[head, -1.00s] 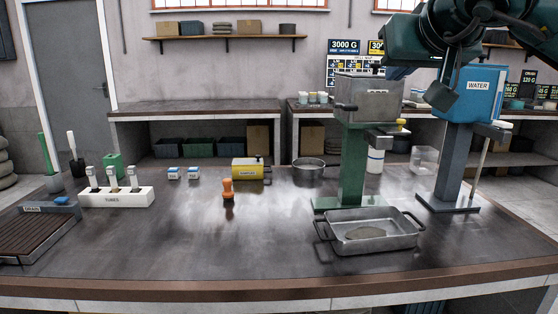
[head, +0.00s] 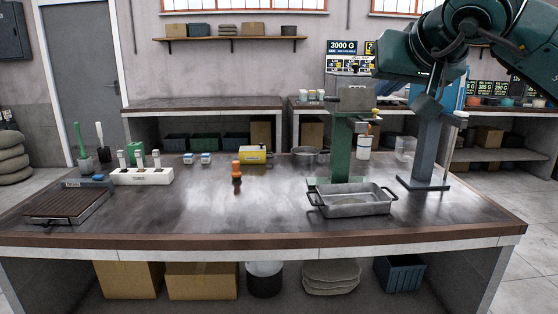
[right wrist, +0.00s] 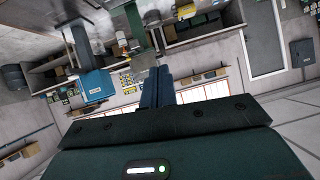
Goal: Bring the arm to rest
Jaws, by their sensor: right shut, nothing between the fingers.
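My right arm comes in at the upper right of the head view, raised above the bench and bent at a dark green joint. Its hand (head: 408,62) hangs in the air in front of the blue water tank and hides much of it. The fingers are mostly hidden there. In the right wrist view the two blue fingers (right wrist: 158,86) lie together, shut and empty, touching nothing. My left gripper is not in view.
Below the arm, the bench holds a metal pan (head: 350,202), a green stand (head: 342,155) with a grey cell and the blue-grey water stand (head: 425,155). An orange-handled tool (head: 236,172), yellow box (head: 253,156) and white tube rack (head: 142,177) stand further left. The front middle is clear.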

